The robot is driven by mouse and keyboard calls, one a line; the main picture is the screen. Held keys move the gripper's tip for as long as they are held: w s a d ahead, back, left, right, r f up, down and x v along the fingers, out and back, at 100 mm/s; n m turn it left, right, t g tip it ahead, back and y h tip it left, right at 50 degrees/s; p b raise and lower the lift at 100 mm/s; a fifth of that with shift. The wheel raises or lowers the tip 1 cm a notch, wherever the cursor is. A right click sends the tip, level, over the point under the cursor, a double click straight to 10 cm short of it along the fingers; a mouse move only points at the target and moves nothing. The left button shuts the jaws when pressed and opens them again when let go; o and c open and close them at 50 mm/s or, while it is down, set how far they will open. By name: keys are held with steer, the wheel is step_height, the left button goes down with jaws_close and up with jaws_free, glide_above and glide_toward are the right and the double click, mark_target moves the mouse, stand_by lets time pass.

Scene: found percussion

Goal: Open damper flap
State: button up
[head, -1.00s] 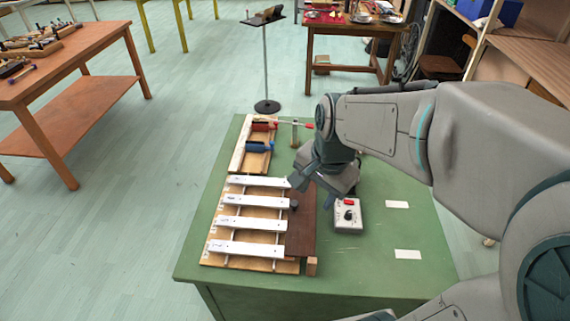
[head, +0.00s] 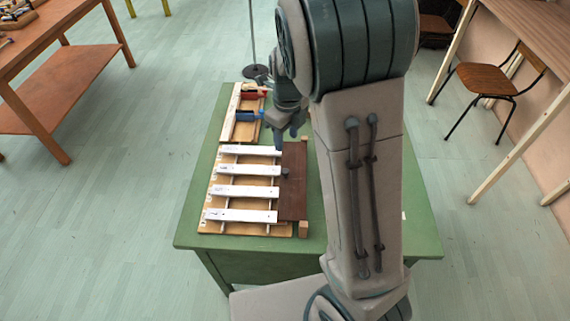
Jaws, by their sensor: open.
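The instrument (head: 212,227) is a wooden frame with several white bars, standing on the left part of the green table. A dark brown panel (head: 293,200), which looks like the damper flap, lies along the right side of the bars. A small dark knob (head: 285,172) sits at its left edge, near the bar ends. My gripper (head: 288,141) points down over the far end of the panel, beyond the knob. It is open and appears empty. I cannot tell its height above the panel. My arm covers much of the table to the right.
A smaller wooden frame with a red clamp-like piece (head: 250,94) and a blue one (head: 248,116) stands beyond the bars, close to my gripper. A small wooden block (head: 304,229) is at the panel's near corner. A chair (head: 490,78) stands at right.

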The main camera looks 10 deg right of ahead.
mark_target(285, 170)
steer(key=shift+m, duration=0.9)
steer(key=f, duration=0.9)
steer(key=w+f+p, duration=0.1)
steer(key=f, duration=0.4)
steer(key=shift+f, duration=0.3)
jaws_close()
